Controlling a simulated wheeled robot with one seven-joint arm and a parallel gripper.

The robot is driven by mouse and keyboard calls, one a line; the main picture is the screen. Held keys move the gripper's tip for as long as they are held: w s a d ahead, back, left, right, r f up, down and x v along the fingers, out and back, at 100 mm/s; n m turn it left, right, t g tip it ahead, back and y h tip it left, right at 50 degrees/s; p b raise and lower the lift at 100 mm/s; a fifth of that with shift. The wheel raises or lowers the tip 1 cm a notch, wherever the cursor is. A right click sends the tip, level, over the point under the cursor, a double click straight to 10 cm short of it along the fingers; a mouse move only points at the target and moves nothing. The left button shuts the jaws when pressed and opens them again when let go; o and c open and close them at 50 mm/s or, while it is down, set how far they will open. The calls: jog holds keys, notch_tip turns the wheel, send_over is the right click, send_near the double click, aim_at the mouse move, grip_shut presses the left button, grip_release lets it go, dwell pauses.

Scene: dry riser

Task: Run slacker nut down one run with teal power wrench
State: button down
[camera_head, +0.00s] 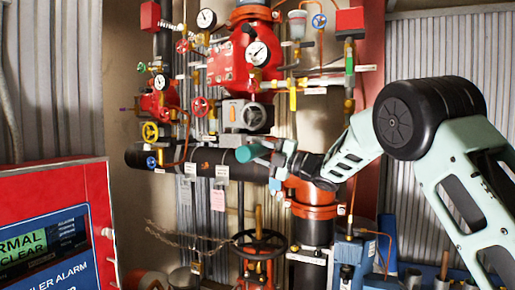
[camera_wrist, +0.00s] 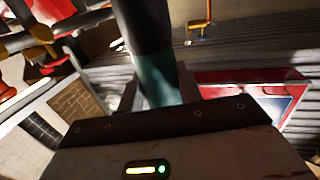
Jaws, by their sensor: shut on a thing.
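My gripper (camera_head: 284,160) is shut on the teal power wrench (camera_head: 250,153), in front of the black horizontal pipe. In the wrist view the wrench (camera_wrist: 158,76) stands between the two fingers of my gripper (camera_wrist: 160,90), teal at the grip and black beyond it. An orange pipe coupling (camera_head: 312,210) sits just below and right of my gripper, with bolt ears at its sides. The nuts are too small to tell which is slacker. The wrench's working end is hard to make out.
Red valves and gauges (camera_head: 257,53) crowd the wall above. A red alarm panel (camera_head: 85,175) stands at the left. A black handwheel (camera_head: 258,243) is below my gripper. A blue unit (camera_head: 354,253) stands at the lower right. Paper tags (camera_head: 217,200) hang under the black pipe.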

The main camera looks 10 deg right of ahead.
jog(key=shift+r, duration=0.35)
jog(key=shift+d+f+b, duration=0.1)
jog(key=shift+d+b, duration=0.05)
jog(key=shift+b, duration=0.45)
jog(key=shift+w+d+p, duration=0.2)
jog(key=shift+w+d, duration=0.35)
jog(key=shift+w, duration=0.25)
jog(key=shift+w+d+p, duration=0.15)
jog(key=shift+w+d, duration=0.4)
jog(key=shift+w, duration=0.2)
jog(key=shift+w+d+p, duration=0.2)
jog(key=shift+w+d, duration=0.35)
jog(key=shift+w, duration=0.25)
jog(key=shift+w+d, duration=0.15)
jog(key=shift+w, duration=0.05)
